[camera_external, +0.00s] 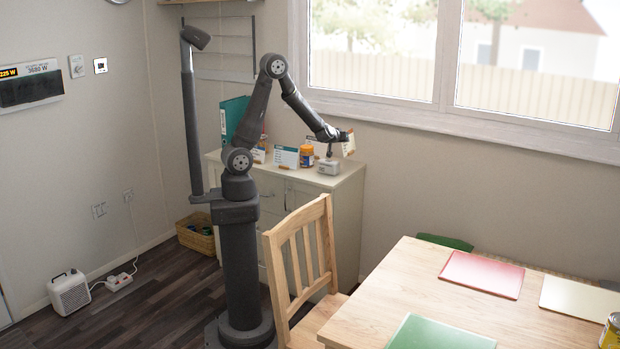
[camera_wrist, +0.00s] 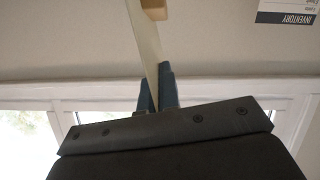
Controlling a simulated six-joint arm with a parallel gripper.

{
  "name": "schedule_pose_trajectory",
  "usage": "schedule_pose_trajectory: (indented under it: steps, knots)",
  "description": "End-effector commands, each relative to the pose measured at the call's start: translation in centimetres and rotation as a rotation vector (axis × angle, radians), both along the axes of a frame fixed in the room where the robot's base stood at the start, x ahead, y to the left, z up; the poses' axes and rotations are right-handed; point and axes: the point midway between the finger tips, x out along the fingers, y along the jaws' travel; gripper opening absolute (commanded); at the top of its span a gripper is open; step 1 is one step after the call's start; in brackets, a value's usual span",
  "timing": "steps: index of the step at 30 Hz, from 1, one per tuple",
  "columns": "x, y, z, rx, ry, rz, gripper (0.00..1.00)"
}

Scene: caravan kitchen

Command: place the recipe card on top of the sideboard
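My gripper (camera_external: 343,136) is above the right end of the sideboard (camera_external: 345,208). In the wrist view its two blue-grey fingers (camera_wrist: 157,90) are closed on a thin pale card (camera_wrist: 145,42), seen nearly edge-on. A light wooden piece (camera_wrist: 154,9) is at the card's far end. In the external view this card (camera_external: 349,144) shows small and tilted at the gripper, above the sideboard top. I take it as the recipe card, but its writing cannot be read.
Other cards (camera_external: 286,157) in holders, an orange-labelled jar (camera_external: 306,156), a teal binder (camera_external: 233,118) and a small grey-white box (camera_external: 329,167) stand on the sideboard. An INVENTORY card (camera_wrist: 287,12) shows in the wrist view. A chair (camera_external: 300,245) stands in front; the window is behind.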

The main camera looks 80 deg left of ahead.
Motion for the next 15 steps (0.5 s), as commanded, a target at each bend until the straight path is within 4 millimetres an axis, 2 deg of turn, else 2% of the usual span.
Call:
schedule_pose_trajectory:
  steps: [1, 8, 15]
  knots:
    - [-0.5, 2.3, 1.7, 0.000, -0.010, 0.052, 0.00]
    - [-3.9, 11.6, 7.5, 0.000, -0.009, 0.265, 0.00]
    - [-9.6, 20.9, 12.5, 0.001, -0.005, 0.487, 0.00]
